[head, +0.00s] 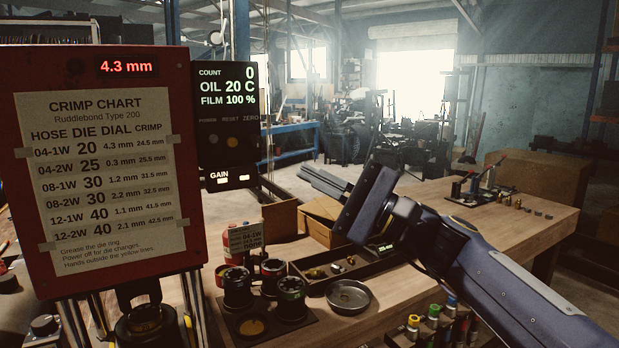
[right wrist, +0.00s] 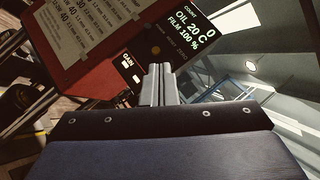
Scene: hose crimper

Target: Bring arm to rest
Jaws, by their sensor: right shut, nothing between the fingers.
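My right arm (head: 510,280) comes in from the lower right in the head view, blue with a pale panel. My left gripper is in neither view.
The red crimper panel (head: 102,270) with its chart (head: 100,170) stands at the left, beside the black display (head: 227,112). The wooden bench (head: 430,195) holds die pots (head: 237,288), a metal dish (head: 348,296), a parts tray (head: 318,285) and small bottles (head: 433,318). Open room lies above the bench's right part.

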